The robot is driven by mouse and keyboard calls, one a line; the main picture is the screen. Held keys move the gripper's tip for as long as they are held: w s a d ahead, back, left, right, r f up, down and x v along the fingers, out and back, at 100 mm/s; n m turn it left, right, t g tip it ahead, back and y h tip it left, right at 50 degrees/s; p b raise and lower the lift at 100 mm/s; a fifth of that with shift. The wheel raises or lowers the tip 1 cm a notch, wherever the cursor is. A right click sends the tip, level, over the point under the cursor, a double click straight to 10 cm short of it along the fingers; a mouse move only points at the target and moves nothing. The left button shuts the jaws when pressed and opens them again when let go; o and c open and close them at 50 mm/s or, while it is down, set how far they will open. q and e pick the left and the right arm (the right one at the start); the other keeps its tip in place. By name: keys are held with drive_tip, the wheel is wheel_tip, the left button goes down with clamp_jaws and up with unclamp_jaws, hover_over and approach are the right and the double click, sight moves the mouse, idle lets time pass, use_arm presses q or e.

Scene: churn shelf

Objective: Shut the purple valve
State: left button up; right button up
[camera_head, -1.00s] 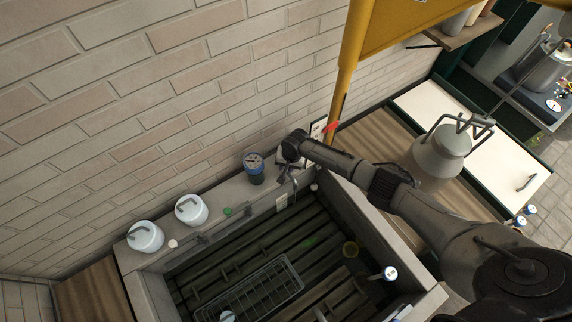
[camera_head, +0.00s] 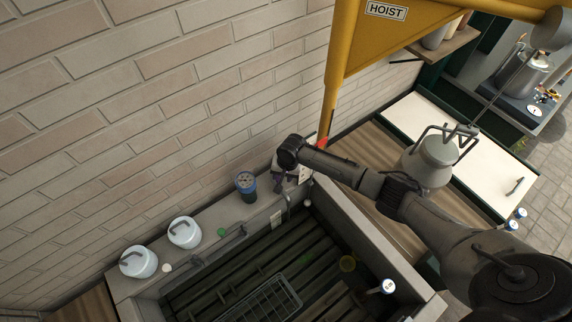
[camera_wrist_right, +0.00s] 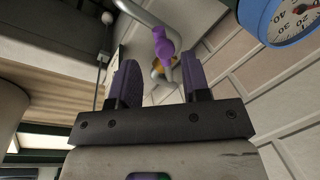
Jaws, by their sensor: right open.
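The purple valve (camera_wrist_right: 164,46) shows in the right wrist view as a purple handle on a pale curved pipe near the brick wall. It lies ahead of my right gripper (camera_wrist_right: 161,68), between the lines of its two purple-padded fingers. The fingers are apart and nothing is clearly held; I cannot tell whether they touch the valve. In the head view my right gripper (camera_head: 279,184) is small and dark above the back ledge of the sink, and the valve cannot be made out there. My left gripper is not in view.
A blue-rimmed gauge (camera_wrist_right: 281,18) is close on the right in the wrist view. In the head view a dark blue cup-like item (camera_head: 245,184) stands left of my gripper on the ledge (camera_head: 206,249). Two white lidded pots (camera_head: 184,232) stand further left. A yellow hoist post (camera_head: 331,100) rises behind.

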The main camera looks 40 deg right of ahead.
wheel_tip(320, 180, up, 7)
drive_tip(key=s+d, duration=0.1)
idle(0.3)
drive_tip(key=shift+r, duration=0.1)
